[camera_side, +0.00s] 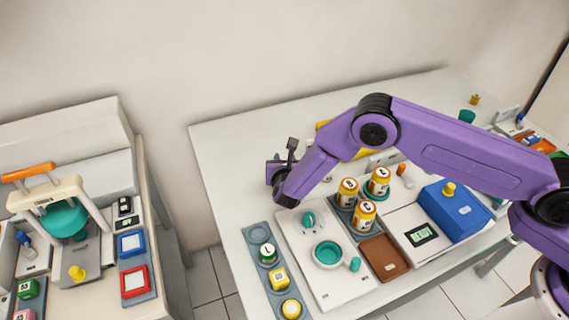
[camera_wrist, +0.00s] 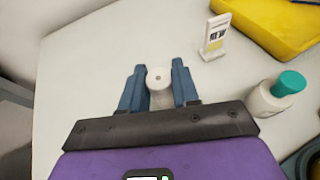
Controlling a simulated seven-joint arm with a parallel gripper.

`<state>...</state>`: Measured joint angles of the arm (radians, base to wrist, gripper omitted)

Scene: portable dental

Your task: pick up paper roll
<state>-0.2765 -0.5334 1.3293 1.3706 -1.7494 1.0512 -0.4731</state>
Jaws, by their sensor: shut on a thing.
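The paper roll (camera_wrist: 158,77) is a small white cylinder with a hole in its end, seen in the wrist view. My gripper (camera_wrist: 158,68) has one blue finger on each side of it and is shut on it. The roll's lower part is hidden by the gripper body. In the side view my gripper (camera_side: 274,170) is at the far-left part of the white table, and my purple arm hides the roll. I cannot tell whether the roll touches the table.
In the wrist view, a white stand-up card (camera_wrist: 214,38), a yellow tray (camera_wrist: 275,24) and a teal-capped bottle (camera_wrist: 268,98) stand to the right. The table (camera_wrist: 95,65) is bare to the left. Several labelled jars (camera_side: 347,190) stand nearer in the side view.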

